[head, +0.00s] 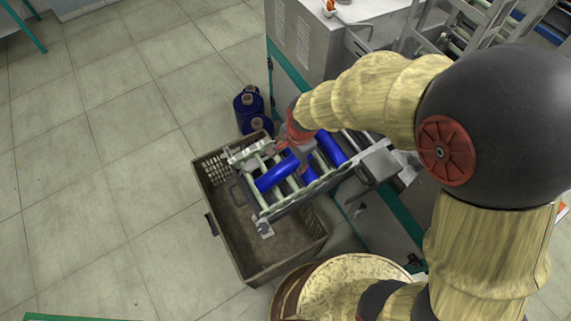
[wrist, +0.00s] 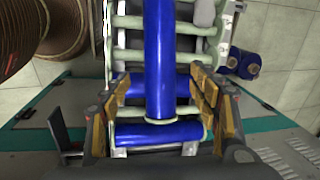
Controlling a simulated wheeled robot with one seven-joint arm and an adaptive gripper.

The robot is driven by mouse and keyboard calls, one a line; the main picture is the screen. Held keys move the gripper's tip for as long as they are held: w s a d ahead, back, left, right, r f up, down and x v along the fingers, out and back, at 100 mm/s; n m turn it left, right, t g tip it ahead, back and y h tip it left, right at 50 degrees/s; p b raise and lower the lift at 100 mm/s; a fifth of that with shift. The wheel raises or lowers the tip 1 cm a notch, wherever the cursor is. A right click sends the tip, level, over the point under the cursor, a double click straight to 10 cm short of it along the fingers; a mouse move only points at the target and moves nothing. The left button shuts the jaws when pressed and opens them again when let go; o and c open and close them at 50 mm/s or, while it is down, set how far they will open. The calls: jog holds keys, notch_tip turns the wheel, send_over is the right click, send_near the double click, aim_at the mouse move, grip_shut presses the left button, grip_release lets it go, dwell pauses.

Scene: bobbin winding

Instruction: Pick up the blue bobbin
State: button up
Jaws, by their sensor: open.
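In the wrist view a long blue bobbin (wrist: 158,55) runs down the middle, between the two fingers of my gripper (wrist: 161,92). The fingers are open, one on each side of it, with visible gaps. Two more blue bobbins lie crosswise, one (wrist: 178,84) partly hidden behind the long one and another (wrist: 158,133) nearer the palm. In the head view my gripper (head: 298,150) is over the roller rack (head: 313,187). Blue bobbins show there on its left (head: 276,174) and right (head: 331,149); one between them is partly hidden by the gripper.
A grey-brown crate (head: 262,255) stands below the rack, its visible floor bare. Dark blue yarn cones (head: 249,104) stand on the floor behind it. The grey machine cabinet (head: 306,37) is behind. Tiled floor at left is clear.

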aim_at(287, 165)
jog(key=f+b, duration=0.1)
jog(key=f, duration=0.1)
jog(key=a+f+b, duration=0.1)
jog(key=f, duration=0.2)
jog(key=w+f+b, duration=0.1)
jog(key=f, duration=0.2)
jog(key=shift+a+b, duration=0.2)
jog(key=shift+b, duration=0.2)
jog(key=shift+r, duration=0.15)
jog(key=shift+c, duration=1.1)
jog(key=c, duration=1.1)
jog(key=shift+r, duration=0.1)
jog(key=shift+c, duration=0.8)
